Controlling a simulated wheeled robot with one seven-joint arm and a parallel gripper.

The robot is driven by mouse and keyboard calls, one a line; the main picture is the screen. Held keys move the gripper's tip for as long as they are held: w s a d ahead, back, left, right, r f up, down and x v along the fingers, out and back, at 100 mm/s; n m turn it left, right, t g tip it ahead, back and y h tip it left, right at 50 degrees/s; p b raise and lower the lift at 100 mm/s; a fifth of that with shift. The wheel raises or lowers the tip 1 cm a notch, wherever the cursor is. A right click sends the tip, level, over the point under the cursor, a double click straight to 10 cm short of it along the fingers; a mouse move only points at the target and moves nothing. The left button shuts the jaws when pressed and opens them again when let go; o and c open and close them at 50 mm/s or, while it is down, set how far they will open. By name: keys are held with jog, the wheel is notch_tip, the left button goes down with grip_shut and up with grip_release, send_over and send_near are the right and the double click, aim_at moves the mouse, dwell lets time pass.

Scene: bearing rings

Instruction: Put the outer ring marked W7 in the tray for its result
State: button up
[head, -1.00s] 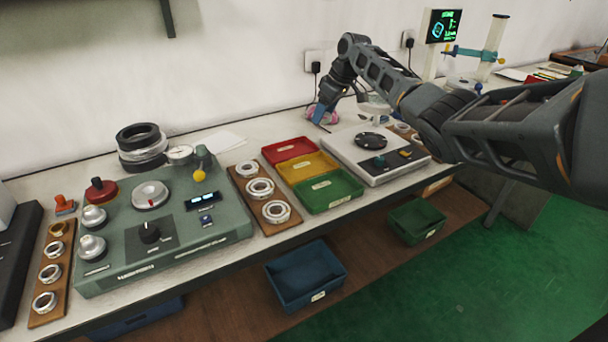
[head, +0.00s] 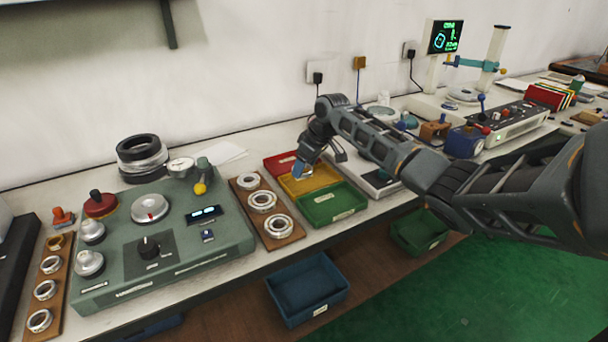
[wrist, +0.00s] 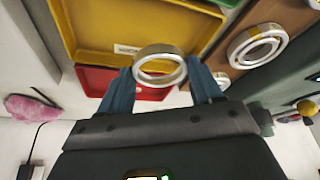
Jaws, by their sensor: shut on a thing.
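My gripper (head: 298,172) is over the red and yellow trays in the head view. In the wrist view my gripper (wrist: 162,76) is shut on a shiny metal ring (wrist: 159,49), held between two blue fingers. No W7 mark is legible on it. The red tray (head: 279,158), yellow tray (head: 328,179) and green tray (head: 345,210) stand in a row, each with a small label too small to read. The wrist view shows the yellow tray (wrist: 88,28) and the red tray (wrist: 92,80) beyond the ring. The arm partly hides the trays in the head view.
A wooden board (head: 245,182) with several rings lies left of the trays. A green tester (head: 110,245) stands further left. A pale device (head: 380,185) is right of the trays, under my arm. Blue (head: 285,318) and green (head: 400,240) bins stand below the bench.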

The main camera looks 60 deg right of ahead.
aim_at(300, 185)
jog(key=shift+a+f, duration=0.35)
jog(key=shift+f, duration=1.85)
jog(key=shift+f, duration=0.15)
jog(key=o, duration=0.8)
jog(key=v, duration=1.2)
